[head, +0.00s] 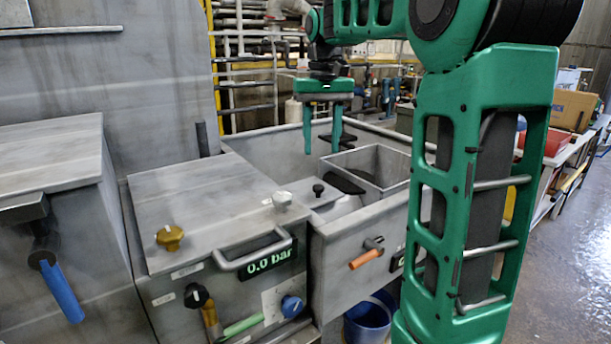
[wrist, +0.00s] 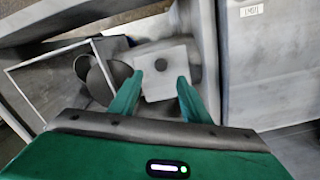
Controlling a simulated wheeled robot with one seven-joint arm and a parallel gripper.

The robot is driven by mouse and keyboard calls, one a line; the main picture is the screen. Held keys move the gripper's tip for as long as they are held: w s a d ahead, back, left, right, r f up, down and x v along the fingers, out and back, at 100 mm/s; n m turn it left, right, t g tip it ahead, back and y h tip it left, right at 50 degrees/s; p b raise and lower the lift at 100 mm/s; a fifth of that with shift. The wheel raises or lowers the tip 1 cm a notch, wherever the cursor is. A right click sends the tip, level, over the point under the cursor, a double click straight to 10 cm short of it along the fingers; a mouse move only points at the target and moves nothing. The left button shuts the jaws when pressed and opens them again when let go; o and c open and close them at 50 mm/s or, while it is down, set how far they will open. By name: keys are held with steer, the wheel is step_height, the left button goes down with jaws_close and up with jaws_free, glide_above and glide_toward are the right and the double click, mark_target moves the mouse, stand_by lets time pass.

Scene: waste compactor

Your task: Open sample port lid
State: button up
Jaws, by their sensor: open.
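A pale flat lid (head: 300,189) with a small black knob (head: 318,189) lies inside the grey metal basin. I take it for the sample port lid, though no readable label marks it. In the wrist view the lid (wrist: 167,83) looks square, and its dark round knob (wrist: 161,62) shows between and beyond my fingers. My gripper (head: 322,149) points down above the basin, open and empty, with its fingers apart from the knob and lid. It also shows in the wrist view (wrist: 160,79). The lid lies flat.
Beside the lid is a square open bin (head: 394,164), with a dark curved piece (head: 343,180) next to it. The basin wall (head: 345,260) carries an orange-handled valve (head: 366,256).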

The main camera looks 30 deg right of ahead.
mark_target(318, 186)
steer(key=f, duration=1.1)
steer(key=shift+w, duration=0.35)
steer(key=shift+c, duration=0.3)
steer(key=shift+r, duration=0.1)
jaws_close()
